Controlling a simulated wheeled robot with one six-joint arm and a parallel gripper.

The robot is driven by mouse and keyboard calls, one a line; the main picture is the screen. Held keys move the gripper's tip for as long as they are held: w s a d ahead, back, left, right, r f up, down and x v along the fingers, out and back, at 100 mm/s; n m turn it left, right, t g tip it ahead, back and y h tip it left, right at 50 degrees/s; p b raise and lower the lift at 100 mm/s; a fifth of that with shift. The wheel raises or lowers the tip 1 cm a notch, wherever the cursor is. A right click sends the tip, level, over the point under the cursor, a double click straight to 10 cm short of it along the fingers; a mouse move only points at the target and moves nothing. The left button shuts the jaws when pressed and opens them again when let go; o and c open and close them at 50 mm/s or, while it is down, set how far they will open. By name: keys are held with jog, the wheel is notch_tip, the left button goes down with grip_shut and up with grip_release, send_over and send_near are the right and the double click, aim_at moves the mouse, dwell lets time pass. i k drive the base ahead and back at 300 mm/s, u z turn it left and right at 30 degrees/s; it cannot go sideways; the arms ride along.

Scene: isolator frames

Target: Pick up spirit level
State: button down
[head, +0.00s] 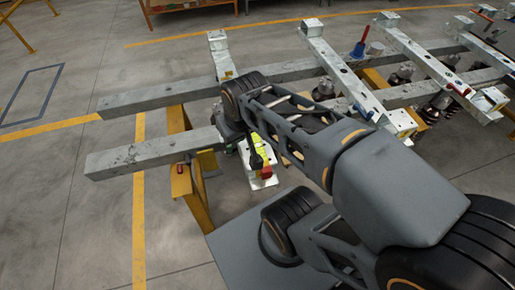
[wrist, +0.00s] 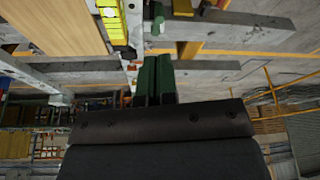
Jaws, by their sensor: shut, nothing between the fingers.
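The spirit level appears to be the yellow bar (head: 263,154) lying on the pale metal crosspiece of the frame, partly hidden by my arm in the head view. In the wrist view a yellow bar with pale sections (wrist: 110,22), likely the same level, shows at the top, left of my fingers and cut off by the edge. My gripper (wrist: 155,80) shows two dark green fingers close together, shut and empty. They are apart from the yellow bar in the picture. In the head view the fingertips are largely hidden behind my arm.
Two long grey beams (head: 130,160) rest on yellow trestles (head: 184,182). Metal crosspieces (head: 385,75) lie across them, with a blue-and-red tool (head: 360,46) and dark fittings nearby. A red item (head: 266,172) lies near the yellow bar.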

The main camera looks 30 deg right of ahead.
aim_at(266, 173)
jog(key=z, duration=1.25)
jog(key=k, duration=1.65)
jog(key=u, duration=1)
jog(key=i, duration=0.45)
